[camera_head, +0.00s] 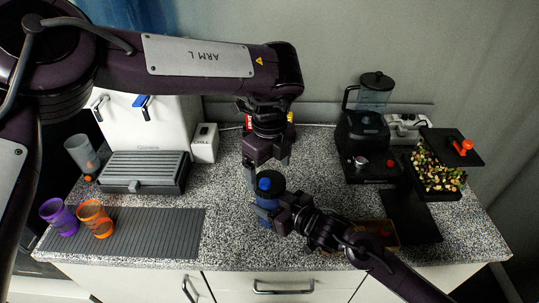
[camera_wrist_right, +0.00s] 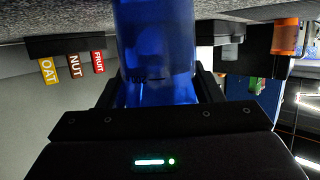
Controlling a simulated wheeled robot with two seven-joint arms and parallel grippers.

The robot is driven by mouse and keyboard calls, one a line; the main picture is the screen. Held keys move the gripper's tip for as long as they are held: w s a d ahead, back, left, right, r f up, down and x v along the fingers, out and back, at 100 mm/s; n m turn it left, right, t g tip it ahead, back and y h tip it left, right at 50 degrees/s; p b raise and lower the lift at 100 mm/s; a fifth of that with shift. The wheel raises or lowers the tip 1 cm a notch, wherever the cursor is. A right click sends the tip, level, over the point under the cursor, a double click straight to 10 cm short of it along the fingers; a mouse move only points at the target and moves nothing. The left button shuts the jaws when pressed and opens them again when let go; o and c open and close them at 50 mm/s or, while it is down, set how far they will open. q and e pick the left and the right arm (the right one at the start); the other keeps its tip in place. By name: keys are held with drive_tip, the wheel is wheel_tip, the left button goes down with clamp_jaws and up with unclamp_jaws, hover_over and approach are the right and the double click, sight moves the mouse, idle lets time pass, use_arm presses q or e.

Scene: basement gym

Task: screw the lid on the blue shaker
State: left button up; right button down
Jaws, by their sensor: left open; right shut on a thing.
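The blue shaker (camera_head: 268,203) stands upright near the middle of the speckled counter. A dark blue lid with a brighter blue cap (camera_head: 264,184) shows at its top; I cannot tell whether the lid is seated or how tight it is. My right gripper (camera_head: 270,213) is shut on the shaker's body from the front right. In the right wrist view the translucent blue shaker body (camera_wrist_right: 155,45) sits between the fingers of this gripper (camera_wrist_right: 158,92). My left gripper (camera_head: 268,173) points down from above, open, its fingers either side of the lid. Contact with the lid cannot be made out.
A purple cup (camera_head: 58,217) and an orange cup (camera_head: 95,218) stand on a ribbed grey mat (camera_head: 160,232) at left. A white machine (camera_head: 148,125) with a drip tray is behind. A blender (camera_head: 370,130) and a food tray (camera_head: 438,175) stand at right.

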sight(269, 181)
use_arm(q)
drive_tip(key=shift+f, duration=1.8)
drive_tip(key=c, duration=1)
drive_tip(key=m, duration=0.5)
drive_tip(key=o, duration=1.2)
drive_tip(key=shift+c, duration=0.2)
wheel_tip(269, 181, up, 12)
